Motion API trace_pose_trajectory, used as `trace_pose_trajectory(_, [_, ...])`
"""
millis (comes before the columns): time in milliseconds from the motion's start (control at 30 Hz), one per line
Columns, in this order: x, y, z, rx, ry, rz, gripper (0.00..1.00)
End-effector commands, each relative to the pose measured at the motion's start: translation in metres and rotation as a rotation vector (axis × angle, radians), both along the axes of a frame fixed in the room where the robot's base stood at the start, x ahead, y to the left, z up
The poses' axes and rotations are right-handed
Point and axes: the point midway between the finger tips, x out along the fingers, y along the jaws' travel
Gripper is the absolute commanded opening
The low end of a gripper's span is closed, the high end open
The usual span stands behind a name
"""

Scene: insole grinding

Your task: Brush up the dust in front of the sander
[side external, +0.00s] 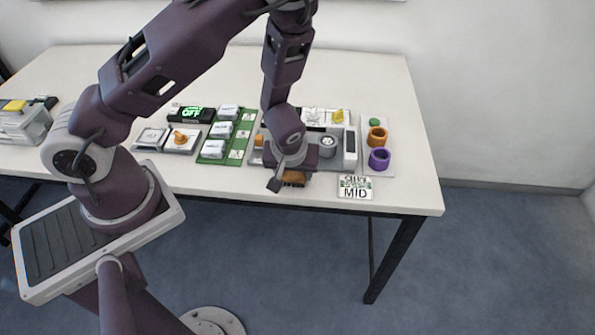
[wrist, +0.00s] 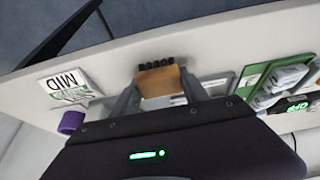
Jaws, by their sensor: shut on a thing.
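My gripper (side external: 290,170) is low over the front edge of the white table. It is shut on a brush, whose tan block (wrist: 158,82) sits between the two fingers in the wrist view, with dark bristles (wrist: 156,65) pointing toward the table's edge. In the side view the brush (side external: 295,179) is a small brown piece under the gripper. The grey and white machine (side external: 350,148), which seems to be the sander, stands just behind the gripper and is partly hidden by my arm. I cannot make out any dust. I cannot tell whether the bristles touch the table.
A MID card (side external: 355,187) lies right of the brush at the table edge. Behind it are a purple cup (side external: 379,160) and an orange cup (side external: 377,137). The back of the table is clear.

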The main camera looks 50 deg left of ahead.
Motion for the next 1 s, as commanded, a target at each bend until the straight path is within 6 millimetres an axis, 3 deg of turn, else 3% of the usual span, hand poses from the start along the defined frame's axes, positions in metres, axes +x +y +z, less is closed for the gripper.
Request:
trace_pose_trajectory(767, [-0.051,0.05,0.0,0.001,0.002,0.002,0.08])
trace_pose_trajectory(1000, [-0.05,0.049,0.031,-0.003,-0.002,0.0,0.08])
